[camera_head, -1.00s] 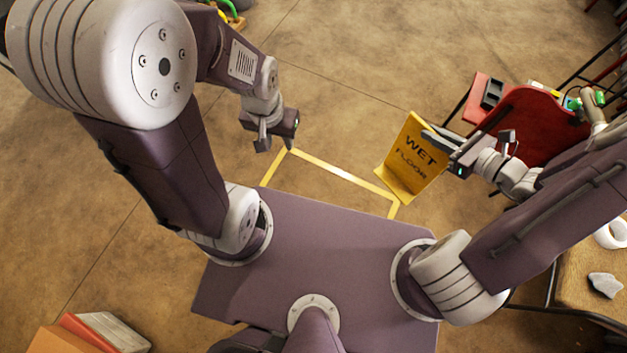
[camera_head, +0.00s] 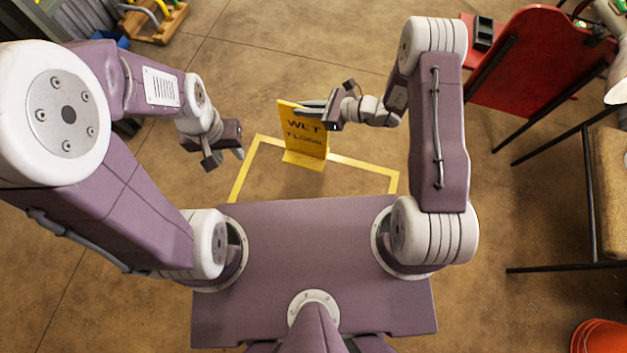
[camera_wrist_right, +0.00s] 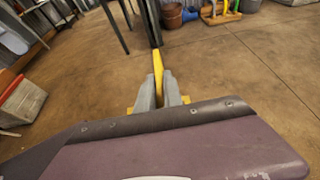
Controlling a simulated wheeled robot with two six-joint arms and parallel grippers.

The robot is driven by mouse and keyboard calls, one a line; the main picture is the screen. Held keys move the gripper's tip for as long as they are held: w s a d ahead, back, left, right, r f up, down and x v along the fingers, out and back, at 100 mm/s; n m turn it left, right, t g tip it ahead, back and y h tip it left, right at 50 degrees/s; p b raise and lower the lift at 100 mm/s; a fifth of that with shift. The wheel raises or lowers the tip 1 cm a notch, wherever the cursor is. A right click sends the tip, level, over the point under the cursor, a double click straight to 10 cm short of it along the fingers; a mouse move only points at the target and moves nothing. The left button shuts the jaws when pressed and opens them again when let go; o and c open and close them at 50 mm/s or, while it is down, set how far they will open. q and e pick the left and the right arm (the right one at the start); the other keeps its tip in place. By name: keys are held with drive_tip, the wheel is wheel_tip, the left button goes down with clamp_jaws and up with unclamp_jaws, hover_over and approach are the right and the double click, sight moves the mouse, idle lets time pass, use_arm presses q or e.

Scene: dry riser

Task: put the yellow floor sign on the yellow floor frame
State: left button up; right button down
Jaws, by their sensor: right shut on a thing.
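The yellow floor sign (camera_head: 306,131), lettered "WET FLOOR", stands upright over the far side of the yellow floor frame (camera_head: 243,170), seen from above in the head view. I cannot tell whether its base touches the floor. In the right wrist view the sign's yellow edge (camera_wrist_right: 158,70) shows between the fingers. My left gripper (camera_head: 224,160) hangs empty near the frame's left side; its jaw gap is not clear. The frame's near side is hidden behind my base.
A red chair (camera_head: 520,62) and a brown-seated chair (camera_head: 612,170) stand at the right. A wooden rack (camera_head: 152,22) is at the far left, and an orange bucket (camera_head: 601,338) at the lower right. The floor beyond the frame is clear.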

use_arm(q)
drive_tip(key=shift+f, duration=0.55)
use_arm(e)
drive_tip(key=shift+s+a+f, duration=0.1)
drive_tip(key=shift+a+f, duration=0.6)
drive_tip(key=shift+f, duration=0.1)
